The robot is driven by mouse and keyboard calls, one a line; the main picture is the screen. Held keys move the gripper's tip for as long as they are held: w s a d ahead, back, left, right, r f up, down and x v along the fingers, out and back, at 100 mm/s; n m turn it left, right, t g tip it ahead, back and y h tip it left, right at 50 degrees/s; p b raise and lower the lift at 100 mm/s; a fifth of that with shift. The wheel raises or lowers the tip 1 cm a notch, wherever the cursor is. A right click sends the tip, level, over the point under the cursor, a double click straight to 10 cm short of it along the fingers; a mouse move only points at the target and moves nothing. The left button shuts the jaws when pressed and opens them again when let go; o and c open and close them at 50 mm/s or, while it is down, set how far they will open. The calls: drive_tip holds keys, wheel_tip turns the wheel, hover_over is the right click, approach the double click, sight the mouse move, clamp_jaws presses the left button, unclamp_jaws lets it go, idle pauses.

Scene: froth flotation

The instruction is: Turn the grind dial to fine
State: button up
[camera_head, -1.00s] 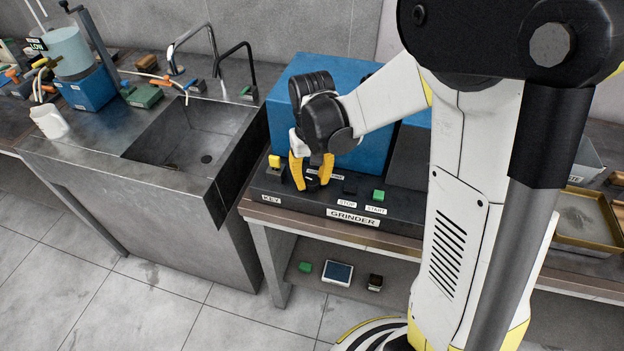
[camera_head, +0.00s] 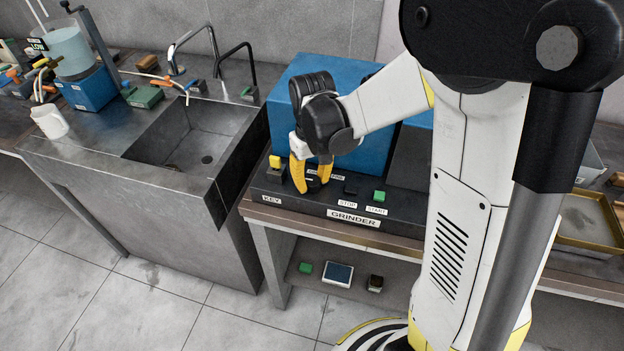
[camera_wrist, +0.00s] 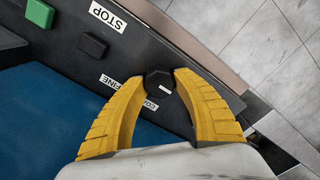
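The grind dial (camera_wrist: 158,79) is a small black knob on the grinder's dark front panel (camera_head: 280,192). In the wrist view a small white mark shows at its edge. A FINE label (camera_wrist: 110,82) lies to its left, and a partly covered label starting with CO (camera_wrist: 150,105) lies just below it. My gripper (camera_wrist: 160,77) has its two yellow fingers on either side of the dial, their tips against it. My gripper also shows in the head view (camera_head: 312,187), reaching down to the panel, where its fingers mostly hide the dial.
The grinder's blue housing (camera_head: 300,85) stands behind the panel. A black STOP button (camera_head: 350,189) and green START button (camera_head: 379,196) are to the right. A yellow key switch (camera_head: 275,162) is close on the left. A sink (camera_head: 190,140) lies further left.

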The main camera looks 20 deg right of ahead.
sight(312, 179)
drive_tip(key=o, duration=0.3)
wheel_tip(312, 179, up, 12)
idle(0.5)
drive_tip(key=s+m+t+b, duration=0.2)
drive_tip(key=s+t, duration=0.5)
drive_tip(key=s, duration=0.6)
drive_tip(key=shift+s, duration=0.15)
